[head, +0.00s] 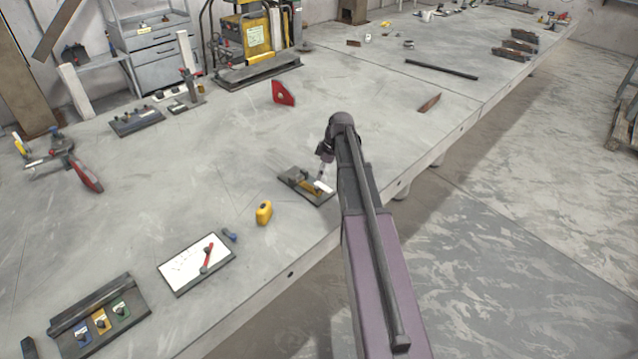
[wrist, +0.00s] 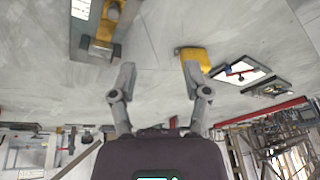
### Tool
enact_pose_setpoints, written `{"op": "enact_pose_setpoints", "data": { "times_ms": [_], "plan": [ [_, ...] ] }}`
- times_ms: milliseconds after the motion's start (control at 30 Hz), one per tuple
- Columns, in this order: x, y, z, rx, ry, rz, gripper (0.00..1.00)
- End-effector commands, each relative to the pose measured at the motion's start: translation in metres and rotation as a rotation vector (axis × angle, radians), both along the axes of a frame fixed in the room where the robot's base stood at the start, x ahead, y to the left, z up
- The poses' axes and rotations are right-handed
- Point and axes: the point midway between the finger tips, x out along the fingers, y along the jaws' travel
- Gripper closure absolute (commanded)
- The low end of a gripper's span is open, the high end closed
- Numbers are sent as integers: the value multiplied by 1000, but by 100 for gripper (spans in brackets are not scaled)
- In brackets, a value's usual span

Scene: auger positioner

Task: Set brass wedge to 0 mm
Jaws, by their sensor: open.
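The auger positioner (head: 291,176) is a small dark plate near the table's front edge, in the middle of the head view. A brass-coloured piece (head: 308,187), which looks like the wedge, lies on it beside a pale label strip. In the wrist view the brass piece (wrist: 100,47) is at the upper left, with part of a white strip (wrist: 81,8) cut off by the top edge. The scale reading is too small to tell. My gripper (head: 324,172) hangs over the plate's right part. In the wrist view its fingers (wrist: 158,75) are apart, with only bare table between them.
A yellow tape-measure-like object (head: 264,213) stands left of the plate; it also shows in the wrist view (wrist: 195,56). A white board with a red pointer (head: 197,264) lies nearer.

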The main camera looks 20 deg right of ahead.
Motion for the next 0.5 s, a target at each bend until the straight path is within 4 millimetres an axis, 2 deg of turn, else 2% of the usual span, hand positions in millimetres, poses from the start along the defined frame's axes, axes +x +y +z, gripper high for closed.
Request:
{"op": "enact_pose_setpoints", "data": {
  "times_ms": [33, 200, 300, 500],
  "plan": [
    [12, -19, 4, 8, -23, 34, 38],
    [27, -53, 10, 22, -89, 139, 38],
    [30, -63, 11, 24, -111, 172, 38],
    [31, -67, 12, 26, -122, 190, 38]
  ]
}}
